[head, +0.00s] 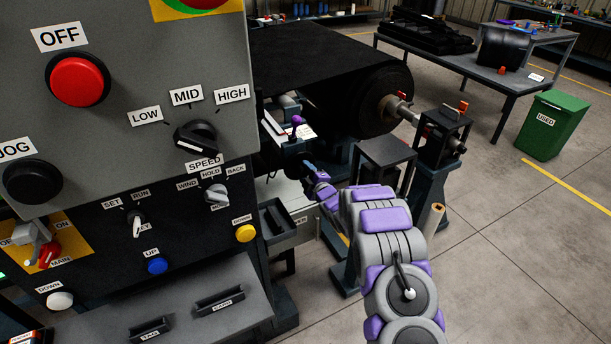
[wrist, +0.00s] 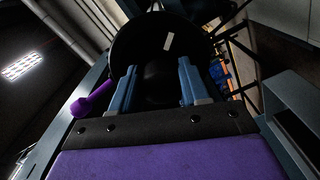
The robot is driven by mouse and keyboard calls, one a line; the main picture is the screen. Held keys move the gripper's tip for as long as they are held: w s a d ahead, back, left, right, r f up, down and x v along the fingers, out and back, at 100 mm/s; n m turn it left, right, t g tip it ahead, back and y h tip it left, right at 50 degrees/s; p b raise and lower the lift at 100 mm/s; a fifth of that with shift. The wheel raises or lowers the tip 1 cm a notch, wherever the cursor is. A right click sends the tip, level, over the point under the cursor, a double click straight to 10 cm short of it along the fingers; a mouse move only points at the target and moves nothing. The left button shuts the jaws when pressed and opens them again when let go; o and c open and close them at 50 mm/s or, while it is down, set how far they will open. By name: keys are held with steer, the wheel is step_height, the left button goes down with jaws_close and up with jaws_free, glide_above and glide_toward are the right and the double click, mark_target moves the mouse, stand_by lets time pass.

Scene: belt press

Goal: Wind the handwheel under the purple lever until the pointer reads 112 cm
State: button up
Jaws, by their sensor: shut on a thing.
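The handwheel (wrist: 140,45) is a black disc with a pale mark, straight ahead at the top middle of the wrist view. My gripper (wrist: 157,76) has its two blue fingers on either side of a dark part at the wheel's middle and is shut on it. The purple lever (wrist: 92,100) shows at the left of the wrist view, beside my gripper. In the head view, the purple lever (head: 297,120) stands above my gripper (head: 306,168), beyond the control panel. The wheel is mostly hidden in the head view. I cannot make out the pointer or its reading.
The grey control panel (head: 125,110) with knobs and buttons fills the left of the head view. A black belt roll (head: 355,100) lies behind my gripper. A steel stand (head: 440,150) is right of it. Open floor and a green bin (head: 555,125) lie further right.

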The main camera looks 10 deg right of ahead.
steer(key=shift+a+f+n, duration=0.1)
steer(key=shift+f+n, duration=0.05)
steer(key=shift+n, duration=0.25)
steer(key=o, duration=1)
steer(key=shift+o, duration=0.2)
steer(key=shift+s, duration=0.1)
steer(key=p+v, duration=0.3)
steer(key=v, duration=1.4)
